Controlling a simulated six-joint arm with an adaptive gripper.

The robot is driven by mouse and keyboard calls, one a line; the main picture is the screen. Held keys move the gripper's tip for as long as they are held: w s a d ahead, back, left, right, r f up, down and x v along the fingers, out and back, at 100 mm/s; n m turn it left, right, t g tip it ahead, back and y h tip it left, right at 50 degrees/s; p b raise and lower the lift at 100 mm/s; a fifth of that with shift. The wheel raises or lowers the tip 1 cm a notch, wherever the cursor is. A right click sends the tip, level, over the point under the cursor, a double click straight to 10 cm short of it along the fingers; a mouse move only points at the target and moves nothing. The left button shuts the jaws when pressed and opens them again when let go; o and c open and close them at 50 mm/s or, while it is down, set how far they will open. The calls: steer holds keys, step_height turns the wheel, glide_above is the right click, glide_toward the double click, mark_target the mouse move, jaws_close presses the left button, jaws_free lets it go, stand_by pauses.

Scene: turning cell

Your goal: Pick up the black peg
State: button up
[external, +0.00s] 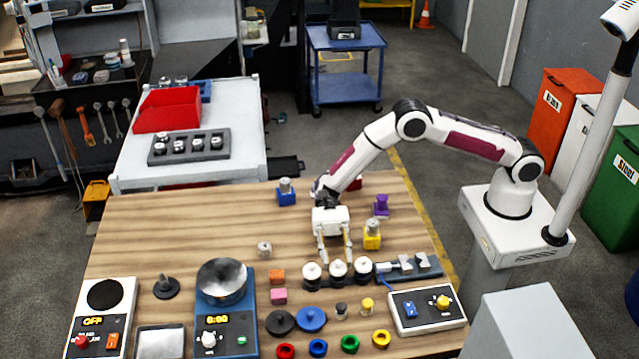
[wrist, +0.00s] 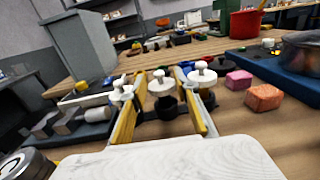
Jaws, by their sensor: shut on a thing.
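My gripper (external: 335,257) points down at the rack row on the wooden table. In the wrist view, its two yellowish fingers (wrist: 162,100) stand on either side of the middle white-topped piece (wrist: 162,82), which has a dark lower body. I take this as the black peg, and my gripper is shut on it. It also shows in the external view (external: 338,268), in the middle of a row of similar pieces. The piece still sits in line with its neighbours. Its lower end and the exact finger contact are hard to make out.
Similar white-topped pieces stand close on the left (external: 311,271) and right (external: 362,266). A grey fixture (external: 415,266) lies to the right. A yellow block piece (external: 372,236) stands behind. Orange (external: 277,276) and pink (external: 279,296) blocks and a pan (external: 222,277) are left.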

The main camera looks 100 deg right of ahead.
steer(key=shift+r, duration=0.15)
step_height(320, 180, up, 10)
stand_by(0.8)
stand_by(0.6)
